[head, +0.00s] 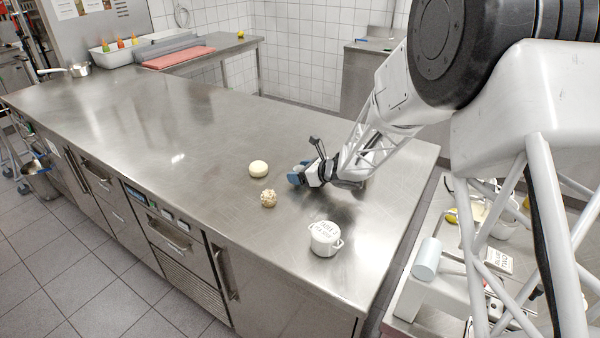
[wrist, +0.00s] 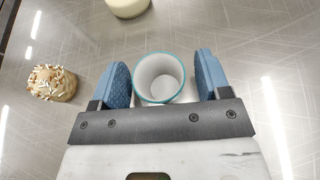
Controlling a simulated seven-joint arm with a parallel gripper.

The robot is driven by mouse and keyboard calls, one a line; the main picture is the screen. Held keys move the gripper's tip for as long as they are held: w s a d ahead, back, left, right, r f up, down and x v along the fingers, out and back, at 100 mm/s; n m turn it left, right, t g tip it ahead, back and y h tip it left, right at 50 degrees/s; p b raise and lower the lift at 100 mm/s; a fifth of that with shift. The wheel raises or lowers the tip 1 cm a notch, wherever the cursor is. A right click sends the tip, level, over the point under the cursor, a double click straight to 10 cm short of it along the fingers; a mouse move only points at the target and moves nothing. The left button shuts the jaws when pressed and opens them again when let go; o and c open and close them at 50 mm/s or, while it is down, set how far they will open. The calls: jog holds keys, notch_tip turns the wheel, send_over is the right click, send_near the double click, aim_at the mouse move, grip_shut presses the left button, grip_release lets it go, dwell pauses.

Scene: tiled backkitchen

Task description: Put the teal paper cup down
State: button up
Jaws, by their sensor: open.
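The teal paper cup (wrist: 158,80) shows in the wrist view as a white inside with a teal rim, its mouth facing the camera. It stands upright on the steel counter between the two blue fingers of my gripper (wrist: 163,82). The fingers are open, with a gap on each side of the cup. In the head view my gripper (head: 298,176) is low at the counter top, and the cup is hidden there behind the fingers and wrist.
A white lidded pot (head: 325,238) stands nearer the counter's front corner.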

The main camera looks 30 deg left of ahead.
jog(key=shift+r, duration=0.15)
jog(key=shift+v, duration=6)
jog(key=shift+d, duration=0.1)
